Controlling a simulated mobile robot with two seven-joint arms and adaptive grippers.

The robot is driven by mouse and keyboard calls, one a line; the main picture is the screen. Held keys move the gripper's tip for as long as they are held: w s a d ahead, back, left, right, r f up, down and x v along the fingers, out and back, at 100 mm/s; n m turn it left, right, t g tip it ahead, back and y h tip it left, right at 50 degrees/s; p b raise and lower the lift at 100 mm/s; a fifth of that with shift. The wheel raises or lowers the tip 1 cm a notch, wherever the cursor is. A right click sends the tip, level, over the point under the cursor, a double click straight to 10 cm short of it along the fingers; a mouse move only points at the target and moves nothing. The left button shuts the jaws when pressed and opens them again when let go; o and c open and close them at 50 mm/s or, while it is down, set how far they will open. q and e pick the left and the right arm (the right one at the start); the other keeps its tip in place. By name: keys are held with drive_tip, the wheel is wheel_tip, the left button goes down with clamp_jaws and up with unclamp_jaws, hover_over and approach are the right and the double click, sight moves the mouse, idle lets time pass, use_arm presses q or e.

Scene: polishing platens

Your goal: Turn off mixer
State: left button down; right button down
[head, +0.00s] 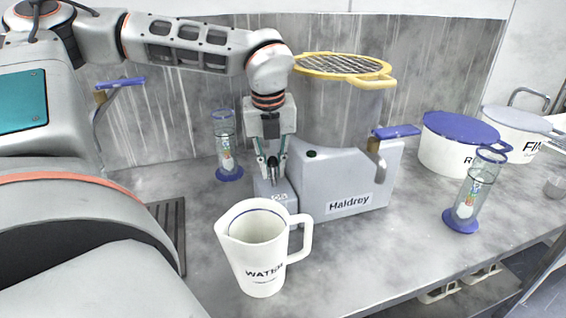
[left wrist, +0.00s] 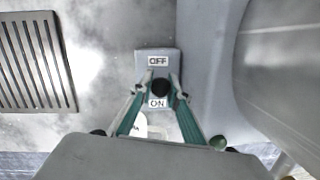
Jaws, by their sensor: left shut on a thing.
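The grey mixer (head: 345,180), labelled Haldrey, stands against the splashback with a yellow-rimmed wire guard (head: 342,66) on top. A small grey switch box (head: 277,195) sits at its left side. In the left wrist view the box shows an OFF label (left wrist: 158,61) at the top and an ON label (left wrist: 157,103) below. A round black switch knob (left wrist: 160,87) is between the labels, nearer ON. My left gripper (head: 272,170) reaches down over the box. Its fingertips (left wrist: 160,80) are shut on the knob from both sides. My right gripper is out of view.
A white WATER jug (head: 258,258) stands close in front of the switch box. Blue-based clear cylinders stand left (head: 226,150) and right (head: 470,190) of the mixer. Lidded white tubs (head: 455,152) are at the right. A dark slatted grate (left wrist: 32,60) lies left of the box.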

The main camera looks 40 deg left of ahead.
use_arm(q)
drive_tip(key=shift+w+a+f+g+h+b, duration=0.3)
drive_tip(key=shift+a+g+h+b, duration=0.25)
drive_tip(key=shift+h, duration=0.25)
drive_tip(key=shift+w+a+g+h+b, duration=0.1)
drive_tip(key=shift+g+h+b, duration=0.25)
drive_tip(key=shift+h, duration=0.35)
drive_tip(key=shift+r, duration=0.1)
drive_tip(key=c, duration=1.9)
unclamp_jaws()
drive_tip(key=r, duration=0.4)
drive_tip(key=a+r, duration=0.1)
drive_tip(key=r, duration=0.3)
drive_tip(key=a+r, duration=0.1)
drive_tip(key=r, duration=0.2)
drive_tip(key=shift+r, duration=0.4)
